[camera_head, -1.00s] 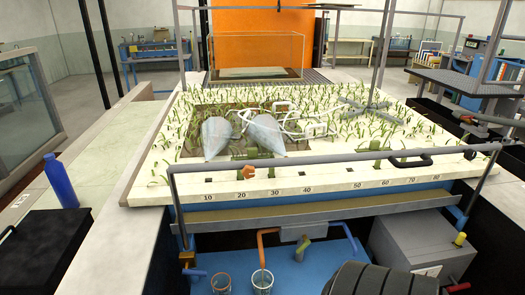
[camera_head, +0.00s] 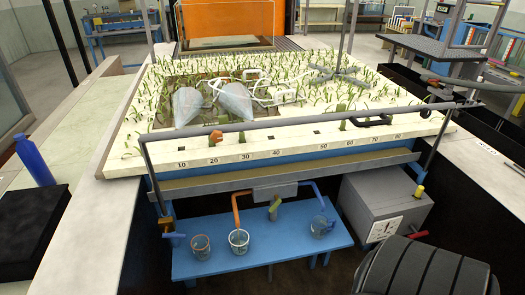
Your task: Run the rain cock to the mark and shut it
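Neither of my grippers is in view. Several small coloured handles could be cocks; I cannot tell which is the rain cock or see its mark. An orange handle (camera_head: 216,137) sits at the front edge of the planted bed (camera_head: 119,165). An orange pipe (camera_head: 236,207), a green stub (camera_head: 275,206) and a blue pipe (camera_head: 318,194) are under the bed's front. A numbered scale (camera_head: 277,152) runs along that edge.
Glass beakers (camera_head: 239,241) stand on a low blue bench (camera_head: 285,250). A grey rail (camera_head: 310,118) crosses the bed's front. A blue bottle (camera_head: 34,160) and a black case (camera_head: 32,225) are at left. A dark ribbed shape (camera_head: 430,268) blocks the lower right.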

